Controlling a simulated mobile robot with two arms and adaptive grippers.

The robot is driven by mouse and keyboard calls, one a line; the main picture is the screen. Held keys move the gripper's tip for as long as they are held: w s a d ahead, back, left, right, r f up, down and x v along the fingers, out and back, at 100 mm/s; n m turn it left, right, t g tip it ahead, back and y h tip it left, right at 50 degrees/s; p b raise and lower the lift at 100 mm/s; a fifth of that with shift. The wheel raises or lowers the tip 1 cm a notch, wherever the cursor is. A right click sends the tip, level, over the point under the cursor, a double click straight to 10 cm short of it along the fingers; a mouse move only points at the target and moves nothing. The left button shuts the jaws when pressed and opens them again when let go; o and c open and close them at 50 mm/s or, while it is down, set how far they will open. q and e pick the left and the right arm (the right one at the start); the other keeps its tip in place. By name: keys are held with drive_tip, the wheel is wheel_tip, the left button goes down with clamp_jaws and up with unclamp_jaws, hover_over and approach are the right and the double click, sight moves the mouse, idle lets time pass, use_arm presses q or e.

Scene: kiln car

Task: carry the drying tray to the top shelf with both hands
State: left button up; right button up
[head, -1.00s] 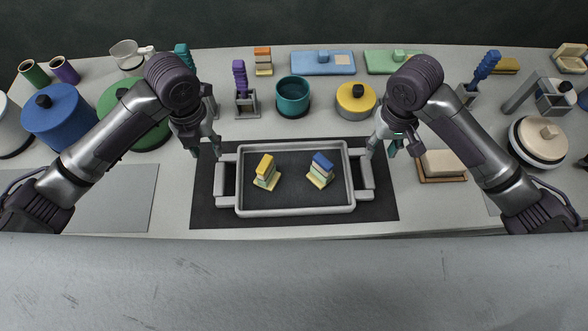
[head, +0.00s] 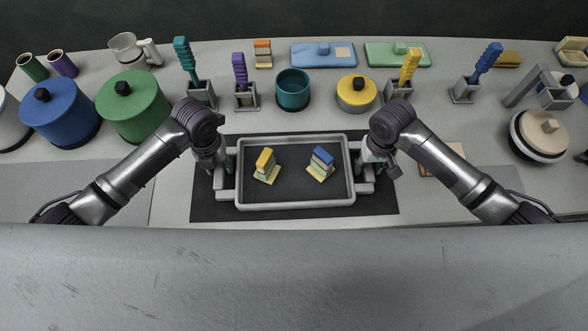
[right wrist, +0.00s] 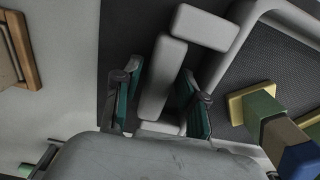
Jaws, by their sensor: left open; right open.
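The drying tray (head: 295,205) is a grey rectangular tray with a dark bottom and a handle on each short side. It lies on a black mat (head: 300,214). Two small stacks stand in it: one topped yellow (head: 266,165), one topped blue (head: 321,164). My left gripper (head: 222,172) is at the left handle (head: 225,195), its fingers partly hidden by the wrist. My right gripper (head: 368,170) is at the right handle (head: 365,187). In the right wrist view its open fingers (right wrist: 158,100) stand either side of the handle bar (right wrist: 161,78), not closed on it.
Behind the tray are a teal pot (head: 292,92), a yellow pot (head: 356,94) and tool holders (head: 246,98). Blue (head: 60,115) and green (head: 133,108) lidded pots stand left. A soap-like block on wood (head: 440,160) lies right, partly hidden. No shelf is identifiable.

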use_arm(q)
drive_tip(key=shift+s+f, duration=0.1)
drive_tip(key=shift+f, duration=0.35)
use_arm(e)
drive_tip(key=shift+s+f, duration=0.1)
drive_tip(key=shift+f, duration=0.35)
use_arm(q)
clamp_jaws()
use_arm(e)
clamp_jaws()
use_arm(q)
drive_tip(key=shift+r, duration=0.1)
use_arm(e)
drive_tip(key=shift+r, duration=0.1)
